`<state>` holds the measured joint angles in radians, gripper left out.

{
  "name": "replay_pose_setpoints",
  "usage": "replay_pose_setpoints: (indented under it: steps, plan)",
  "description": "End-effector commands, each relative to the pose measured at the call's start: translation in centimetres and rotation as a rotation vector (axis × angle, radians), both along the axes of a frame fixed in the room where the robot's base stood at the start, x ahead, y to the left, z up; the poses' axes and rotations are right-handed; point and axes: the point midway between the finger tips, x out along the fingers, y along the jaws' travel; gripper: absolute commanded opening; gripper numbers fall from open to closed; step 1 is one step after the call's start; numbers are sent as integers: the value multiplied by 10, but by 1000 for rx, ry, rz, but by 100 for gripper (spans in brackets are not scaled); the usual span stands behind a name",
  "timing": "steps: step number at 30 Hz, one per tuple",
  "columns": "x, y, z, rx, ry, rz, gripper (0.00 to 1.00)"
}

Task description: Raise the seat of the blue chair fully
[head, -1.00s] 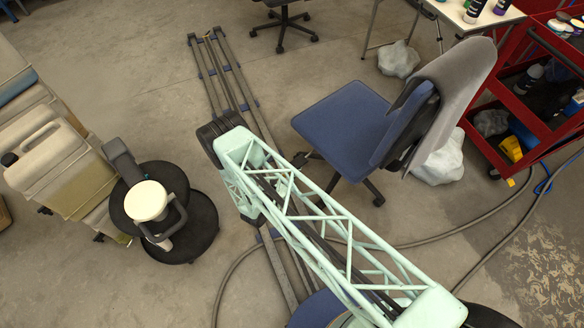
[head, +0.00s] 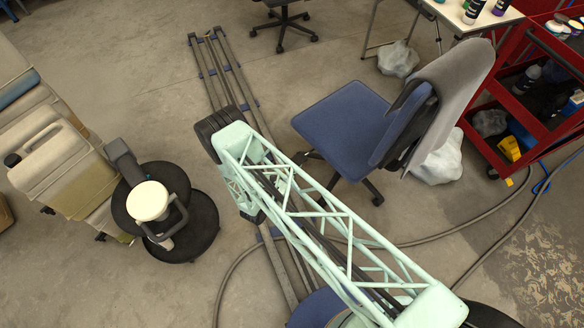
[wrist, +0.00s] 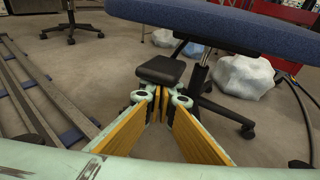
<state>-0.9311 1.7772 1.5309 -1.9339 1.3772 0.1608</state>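The blue chair (head: 343,128) stands right of centre in the head view, with a grey cloth over its backrest. In the wrist view its seat edge (wrist: 215,24) spans the top. A flat black lever paddle (wrist: 160,69) sits under the seat, left of the dark seat column (wrist: 197,78). Nothing shows between the fingers. In the head view my arm hides the gripper.
A red cart (head: 515,100) and a white plastic bag (head: 440,160) are behind the chair. A hose (head: 450,230) lies on the floor. Floor rails (head: 222,75) run left of the chair. A floor machine (head: 150,200) stands at the left beside beige canisters (head: 50,155).

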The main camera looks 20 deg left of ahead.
Motion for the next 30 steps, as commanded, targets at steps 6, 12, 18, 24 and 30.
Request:
replay_pose_setpoints:
  steps: [6, 12, 18, 24, 30]
  plan:
    - [0, 0, 7, 0, -1, 0, 0]
    - [0, 0, 12, 0, -1, 0, 0]
    - [0, 0, 18, 0, 0, 0, 0]
    - [0, 0, 23, 0, 0, 0, 0]
    - [0, 0, 28, -1, 0, 0, 0]
